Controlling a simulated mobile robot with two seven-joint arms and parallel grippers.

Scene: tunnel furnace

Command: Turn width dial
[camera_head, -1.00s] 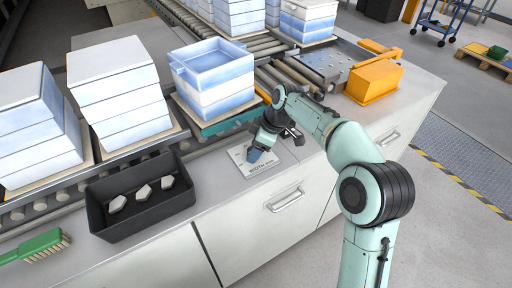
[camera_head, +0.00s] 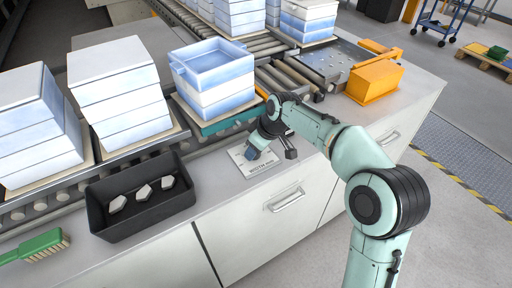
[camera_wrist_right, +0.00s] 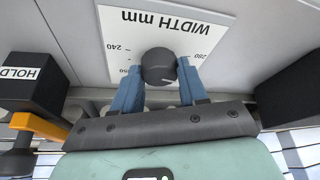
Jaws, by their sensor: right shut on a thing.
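The width dial (camera_wrist_right: 158,66) is a dark round knob on a white plate (camera_wrist_right: 126,32) lettered "WIDTH mm", with 240 and 280 readable, in the right wrist view. The plate also shows on the counter in the head view (camera_head: 250,171). My right gripper (camera_wrist_right: 160,78) has its two blue fingers on either side of the knob, shut on it. In the head view my right gripper (camera_head: 257,151) hides the knob. My left gripper is not in view.
A black bin (camera_head: 139,207) with several grey pieces stands left of the plate. A green brush (camera_head: 40,246) lies farther left. Stacked white-blue trays (camera_head: 216,84) stand on the roller conveyor behind. A black block marked HOLD (camera_wrist_right: 24,80) is near the gripper.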

